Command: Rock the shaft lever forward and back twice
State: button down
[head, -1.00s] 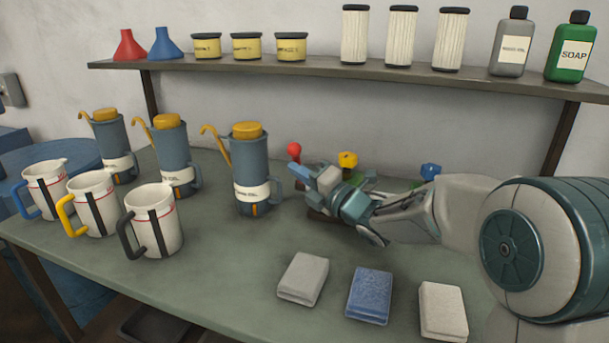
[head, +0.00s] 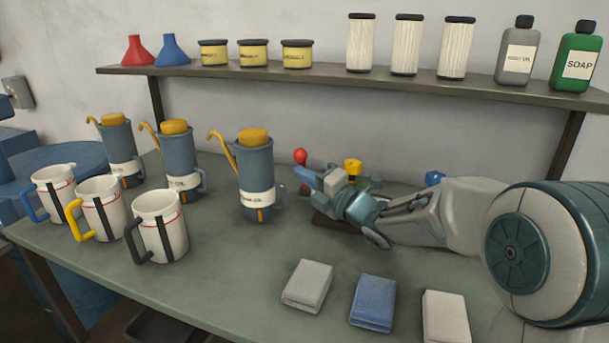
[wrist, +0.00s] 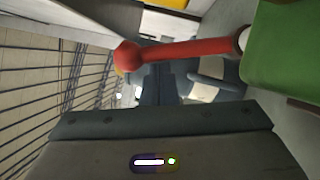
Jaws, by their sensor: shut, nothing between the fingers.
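A lever with a red knob (head: 300,156) stands on the bench near the wall, and its red arm (wrist: 185,50) crosses the upper wrist view. Beside it are a yellow-knobbed lever (head: 353,167) and a blue-knobbed lever (head: 435,178). No readable label shows which is the shaft lever. My gripper (head: 304,174) is shut and empty, just below and beside the red knob in the head view. Whether it touches the red lever I cannot tell. My gripper and arm hide much of the levers' lower parts.
A blue oil can (head: 257,170) stands close left of my gripper, with two more cans and several mugs (head: 160,225) beyond. Folded cloths (head: 308,285) lie at the bench front. A shelf (head: 330,78) with jars and bottles runs above. The bench middle is clear.

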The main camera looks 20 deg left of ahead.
jog(key=shift+r, duration=0.2)
jog(key=w+r+m+h+p, duration=0.1)
jog(key=m+p, duration=0.1)
jog(key=p, duration=0.2)
jog(key=shift+r+m, duration=0.15)
jog(key=shift+m, duration=0.15)
jog(key=w+m+p, duration=0.1)
jog(key=p, duration=0.2)
jog(key=m+g+h+p, duration=0.1)
jog(key=m+p, duration=0.1)
jog(key=p, duration=0.1)
jog(key=w+m+p, duration=0.1)
jog(key=p, duration=0.2)
jog(key=shift+w+d+r+m+g+h+p, duration=0.2)
jog(key=shift+w+m+g+h+p, duration=0.1)
jog(key=shift+w+g, duration=0.1)
jog(key=shift+f, duration=0.1)
